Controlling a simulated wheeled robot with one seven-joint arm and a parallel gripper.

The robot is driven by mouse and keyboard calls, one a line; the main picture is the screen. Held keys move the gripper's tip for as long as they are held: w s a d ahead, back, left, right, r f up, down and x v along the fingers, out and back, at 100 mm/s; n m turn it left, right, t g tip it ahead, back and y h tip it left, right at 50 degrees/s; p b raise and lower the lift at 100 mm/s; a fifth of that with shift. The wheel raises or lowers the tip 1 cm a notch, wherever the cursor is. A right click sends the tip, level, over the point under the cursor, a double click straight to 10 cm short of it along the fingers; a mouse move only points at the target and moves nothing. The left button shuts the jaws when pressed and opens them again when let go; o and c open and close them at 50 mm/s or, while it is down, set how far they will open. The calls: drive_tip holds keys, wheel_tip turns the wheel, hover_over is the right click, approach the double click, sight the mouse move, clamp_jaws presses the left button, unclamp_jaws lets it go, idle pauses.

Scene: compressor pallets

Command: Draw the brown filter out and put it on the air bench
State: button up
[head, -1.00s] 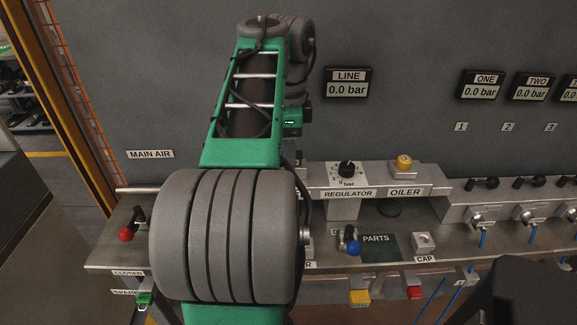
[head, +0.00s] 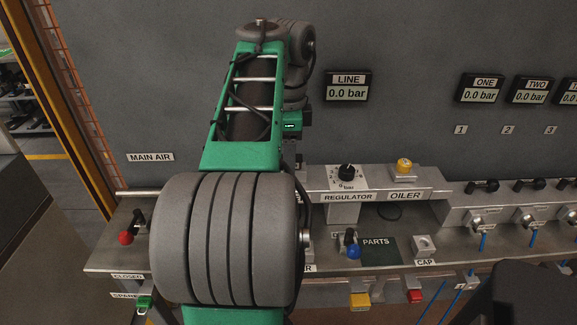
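The air bench (head: 105,257) is a grey metal bench along the dark wall, partly behind my arm. The brown filter does not show; my arm's large grey joint covers the bench left of the regulator (head: 346,178). A label ending in "ER" (head: 309,268) peeks out at the joint's right edge. My green wrist part (head: 291,122) shows above the bench, with dark parts below it. My gripper's fingers are hidden behind my arm, so I cannot see whether they are open or hold anything.
A red-knobbed lever (head: 126,238) stands at the bench's left, under the MAIN AIR sign (head: 150,157). A blue-knobbed lever (head: 353,251), a dark PARTS mat (head: 378,252) and a CAP block (head: 424,246) lie to the right. The LINE display (head: 347,92) reads 0.0 bar.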

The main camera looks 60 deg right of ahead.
clamp_jaws()
idle(0.4)
idle(0.6)
drive_tip(key=shift+r, duration=0.15)
drive_tip(key=shift+a+r+p, duration=0.1)
drive_tip(key=shift+r+p, duration=2.75)
drive_tip(key=shift+p, duration=0.1)
drive_tip(key=shift+r+p, duration=0.25)
drive_tip(key=shift+p, duration=0.05)
